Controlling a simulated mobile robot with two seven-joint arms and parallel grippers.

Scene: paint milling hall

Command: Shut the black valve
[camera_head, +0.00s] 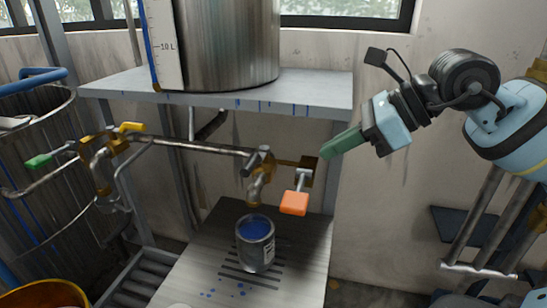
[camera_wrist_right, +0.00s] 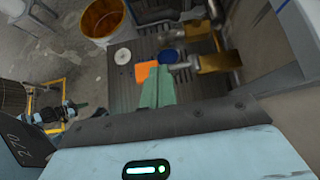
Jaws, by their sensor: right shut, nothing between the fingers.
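I see no handle that is clearly black. The middle tap (camera_head: 258,178) is brass-coloured with a dark, worn top, and its spout hangs over the can of blue paint (camera_head: 256,245). An orange lever (camera_head: 294,203) hangs down from a brass fitting right of this tap. A yellow handle (camera_head: 131,127) and a green handle (camera_head: 38,161) are on the left pipework. My right gripper (camera_head: 340,144) is shut and empty, to the right of and above the orange lever. In the right wrist view its green fingers (camera_wrist_right: 157,86) overlap the orange lever (camera_wrist_right: 146,73). My left gripper is not seen.
A grey shelf (camera_head: 310,92) bearing a large steel tank (camera_head: 228,45) is above the taps. A slatted, paint-spotted bench (camera_head: 200,268) carries the can. A wire-caged drum stands left, and an orange bucket (camera_head: 45,293) at lower left.

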